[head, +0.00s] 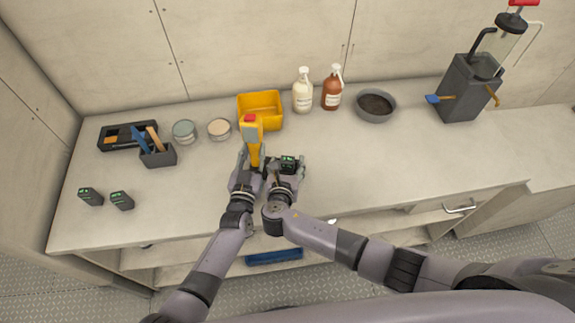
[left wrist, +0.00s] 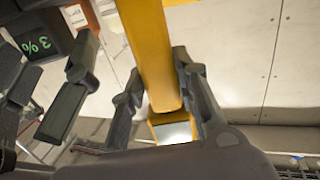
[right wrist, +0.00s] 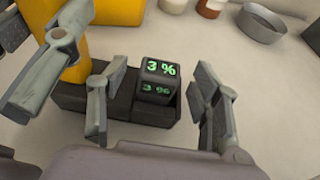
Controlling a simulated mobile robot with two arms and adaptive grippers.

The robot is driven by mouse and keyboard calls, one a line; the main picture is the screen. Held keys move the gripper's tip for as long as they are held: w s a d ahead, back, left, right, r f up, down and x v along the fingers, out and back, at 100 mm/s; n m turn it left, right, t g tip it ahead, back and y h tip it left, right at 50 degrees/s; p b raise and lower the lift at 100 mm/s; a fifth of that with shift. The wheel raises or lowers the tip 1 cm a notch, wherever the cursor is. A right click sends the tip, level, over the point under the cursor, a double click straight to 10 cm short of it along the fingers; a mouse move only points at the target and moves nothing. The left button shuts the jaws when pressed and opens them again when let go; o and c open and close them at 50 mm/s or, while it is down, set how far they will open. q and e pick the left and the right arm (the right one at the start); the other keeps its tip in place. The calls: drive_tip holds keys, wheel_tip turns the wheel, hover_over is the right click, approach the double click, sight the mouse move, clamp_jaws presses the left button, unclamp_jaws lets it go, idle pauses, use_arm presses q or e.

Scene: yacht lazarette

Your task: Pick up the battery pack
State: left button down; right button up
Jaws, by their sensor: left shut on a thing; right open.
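My left gripper (head: 254,162) is shut on a yellow tool (head: 255,153) with a grey head and a red part at its top. The yellow tool body also shows between the fingers in the left wrist view (left wrist: 152,55). A dark battery pack (right wrist: 158,80) reads a green 3% and sits in a dark base beside the yellow part; I cannot tell how firmly it is joined. My right gripper (right wrist: 158,105) is open, with one finger on each side of the pack and gaps showing. Two more dark packs with green displays (head: 91,196) (head: 122,200) stand at the counter's left.
A yellow bin (head: 274,124) is behind the tool. Two pump bottles (head: 302,96) (head: 332,92) and a grey bowl (head: 376,105) stand farther right. Two round tins, a small dark caddy (head: 159,158) and a black tray are at left.

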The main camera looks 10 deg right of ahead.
drive_tip(key=shift+w+d+f, duration=0.1)
drive_tip(key=shift+w+f, duration=0.15)
drive_tip(key=shift+w, duration=0.1)
drive_tip(key=c, duration=1.3)
